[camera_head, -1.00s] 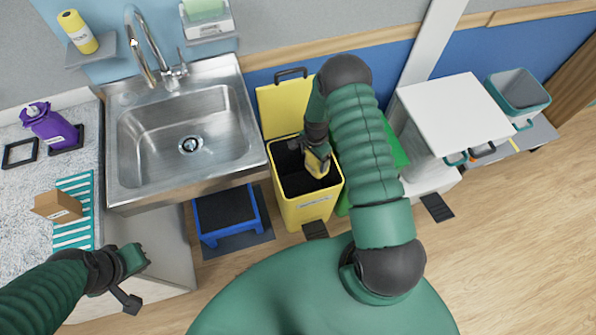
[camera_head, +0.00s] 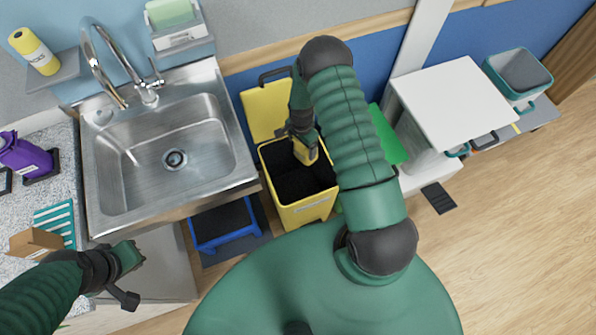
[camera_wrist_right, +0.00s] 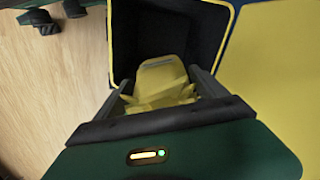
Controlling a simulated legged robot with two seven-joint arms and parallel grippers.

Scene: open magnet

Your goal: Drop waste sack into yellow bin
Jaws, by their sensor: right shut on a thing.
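The yellow bin (camera_head: 306,212) stands on the floor right of the sink, with its yellow lid (camera_head: 266,108) raised at the back and a dark inside. My right gripper (camera_head: 306,148) is over the bin's opening, pointing down. It is shut on the yellow waste sack (camera_head: 308,155), which hangs at the opening. In the right wrist view the sack (camera_wrist_right: 163,82) sits between the two fingers, with the dark bin interior behind it and the yellow rim around it. My left gripper (camera_head: 138,275) is at the lower left, away from the bin; its finger gap is unclear.
A steel sink (camera_head: 165,150) is left of the bin. A blue step stool (camera_head: 222,228) stands on the floor below it. A green bin (camera_head: 388,135) and a white cabinet (camera_head: 455,100) are to the right. Open wooden floor (camera_head: 500,240) lies at the lower right.

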